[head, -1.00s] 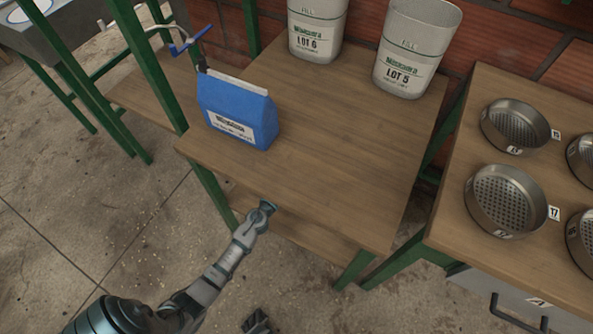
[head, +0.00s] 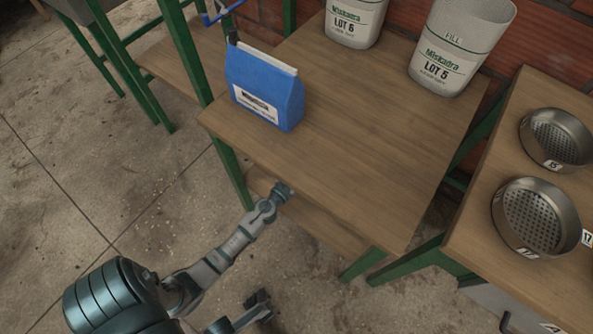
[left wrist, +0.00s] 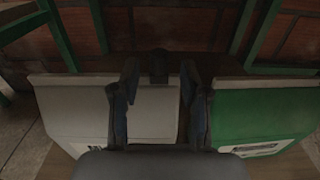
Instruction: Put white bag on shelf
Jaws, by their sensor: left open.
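The white bag (left wrist: 62,110) stands upright on the lower shelf in the left wrist view, left of a green bag (left wrist: 262,118). My left gripper (left wrist: 160,72) is open in front of it. The left finger overlaps the white bag, and the right finger is near its right edge, by the gap to the green bag. I cannot tell whether the fingers touch it. In the head view my left arm reaches under the tabletop, so the fingertips and the white bag are hidden. What appears to be my right gripper (head: 262,303) is low in the head view, away from the shelves.
The wooden tabletop (head: 350,165) holds a blue bag (head: 262,85) and two labelled bins, LOT 6 (head: 353,22) and LOT 5 (head: 450,50). The lower shelf's edge (head: 325,225) shows below. At right, a second table holds metal sieves (head: 535,212). Green legs (head: 235,172) flank the shelf.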

